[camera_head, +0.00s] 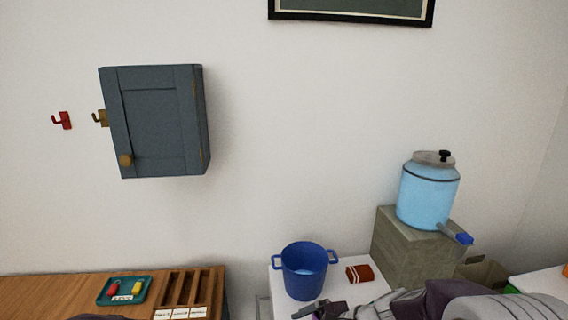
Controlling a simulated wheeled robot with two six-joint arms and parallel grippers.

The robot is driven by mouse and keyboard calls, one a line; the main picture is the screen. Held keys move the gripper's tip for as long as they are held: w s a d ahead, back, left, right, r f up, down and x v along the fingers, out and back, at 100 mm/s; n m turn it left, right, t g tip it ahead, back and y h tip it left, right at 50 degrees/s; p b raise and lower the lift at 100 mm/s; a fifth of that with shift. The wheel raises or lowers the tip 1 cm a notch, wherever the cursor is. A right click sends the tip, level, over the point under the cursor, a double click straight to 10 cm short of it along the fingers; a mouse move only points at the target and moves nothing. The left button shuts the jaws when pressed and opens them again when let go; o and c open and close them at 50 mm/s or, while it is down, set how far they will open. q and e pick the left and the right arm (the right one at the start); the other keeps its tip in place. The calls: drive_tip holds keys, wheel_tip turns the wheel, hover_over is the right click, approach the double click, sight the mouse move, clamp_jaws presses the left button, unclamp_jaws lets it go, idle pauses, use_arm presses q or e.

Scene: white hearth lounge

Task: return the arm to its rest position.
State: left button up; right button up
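My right arm comes in from the bottom right, and its gripper (318,309) is at the bottom edge, just below the blue pot in the picture. The fingers are partly cut off by the frame, so I cannot tell whether they are open or shut. A small purple patch shows by the fingers, and I cannot tell what it is. My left gripper is not in view; only a dark sliver, perhaps of my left arm, shows at the bottom left edge.
A blue two-handled pot (304,271) and a red packet (359,273) stand on a white table. A water dispenser (428,193) sits on a grey-green block (401,249). A wooden counter (50,290) holds a teal tray (105,297) and slotted rack. A wall cabinet (155,120) is shut.

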drive_tip(key=s+d+f+n+g+h, duration=0.2)
drive_tip(key=s+d+f+n+h, duration=0.4)
drive_tip(key=s+d+n, duration=0.5)
drive_tip(key=shift+d+f+n+h, duration=0.15)
drive_tip(key=shift+d+n+h, duration=0.55)
drive_tip(key=shift+n, duration=0.5)
drive_tip(key=shift+d, duration=0.15)
